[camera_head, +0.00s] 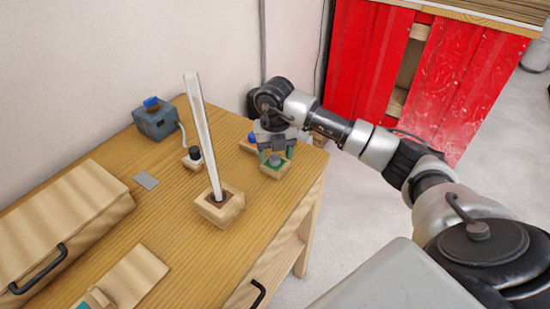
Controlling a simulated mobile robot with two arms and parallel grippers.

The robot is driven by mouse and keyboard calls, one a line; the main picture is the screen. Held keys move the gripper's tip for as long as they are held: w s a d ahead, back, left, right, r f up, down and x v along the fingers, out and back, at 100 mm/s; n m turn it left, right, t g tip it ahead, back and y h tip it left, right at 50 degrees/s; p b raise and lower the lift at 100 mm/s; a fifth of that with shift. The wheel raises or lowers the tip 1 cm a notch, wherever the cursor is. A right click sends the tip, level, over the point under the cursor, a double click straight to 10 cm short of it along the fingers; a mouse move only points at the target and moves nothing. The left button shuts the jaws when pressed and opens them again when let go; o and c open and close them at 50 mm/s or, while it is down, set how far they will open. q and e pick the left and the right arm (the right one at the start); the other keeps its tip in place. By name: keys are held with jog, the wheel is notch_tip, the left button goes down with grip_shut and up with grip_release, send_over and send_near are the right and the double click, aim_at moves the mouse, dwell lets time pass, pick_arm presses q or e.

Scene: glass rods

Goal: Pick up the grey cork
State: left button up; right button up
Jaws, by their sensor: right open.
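A small grey cork (275,160) sits on a small wooden block (271,173) near the right end of the wooden table. My right gripper (276,155) points down over this block, with its greenish fingertips apart on either side of the cork. The gripper is open, and I cannot tell whether a fingertip touches the cork. My left gripper is not in view.
A tall pale rod (204,135) leans in a wooden holder (220,212) left of the gripper. A black-capped item (194,155), a blue-topped item (251,140), and a grey-blue box (156,122) stand behind. A wooden case (60,220) lies left.

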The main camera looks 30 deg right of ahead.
jog(key=shift+f, duration=0.5)
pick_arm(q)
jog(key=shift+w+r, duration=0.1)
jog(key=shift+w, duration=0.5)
pick_arm(e)
jog(key=shift+w, duration=0.1)
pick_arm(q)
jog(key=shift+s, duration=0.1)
pick_arm(e)
jog(key=shift+c, duration=0.2)
jog(key=c, duration=0.9)
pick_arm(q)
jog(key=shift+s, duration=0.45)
pick_arm(e)
jog(key=shift+c, duration=0.3)
jog(key=shift+r, duration=0.1)
